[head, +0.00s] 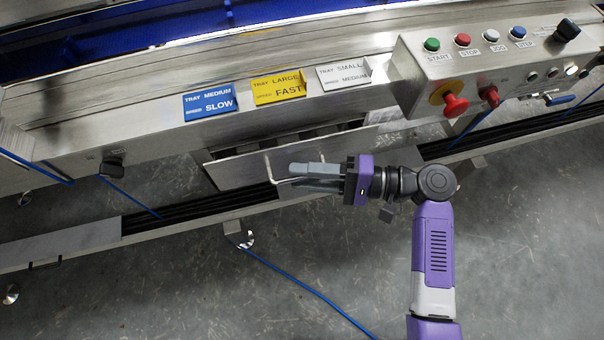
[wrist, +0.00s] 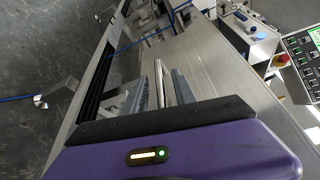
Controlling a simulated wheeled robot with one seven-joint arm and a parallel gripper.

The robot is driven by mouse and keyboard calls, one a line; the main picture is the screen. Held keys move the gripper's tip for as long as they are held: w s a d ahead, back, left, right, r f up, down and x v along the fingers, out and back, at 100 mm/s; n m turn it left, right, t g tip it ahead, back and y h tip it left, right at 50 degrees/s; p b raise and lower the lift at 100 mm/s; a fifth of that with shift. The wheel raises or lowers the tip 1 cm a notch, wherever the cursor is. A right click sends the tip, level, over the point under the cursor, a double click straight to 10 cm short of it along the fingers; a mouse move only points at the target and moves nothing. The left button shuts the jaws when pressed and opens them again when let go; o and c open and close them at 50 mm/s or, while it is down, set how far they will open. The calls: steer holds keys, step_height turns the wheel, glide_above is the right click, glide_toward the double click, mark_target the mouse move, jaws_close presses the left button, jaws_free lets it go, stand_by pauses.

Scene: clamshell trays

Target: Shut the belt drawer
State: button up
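The belt drawer (head: 235,170) is a steel-fronted drawer under the conveyor's edge in the head view. It stands partly out, with a dark gap between its front and the frame. Its wire handle (head: 268,165) sticks out from the front. My gripper (head: 292,175) is at this handle, fingers pointing left along the drawer front. The fingers lie close together with a narrow gap and overlap the handle's right part.
Blue, yellow and white speed labels (head: 278,88) sit above the drawer. A control box (head: 495,65) with coloured buttons and a red emergency stop (head: 455,105) stands at the upper right. A dark rail (head: 180,213) runs below the drawer. The floor in front is mostly clear.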

steer(key=shift+a, duration=0.35)
jaws_close()
stand_by(1.2)
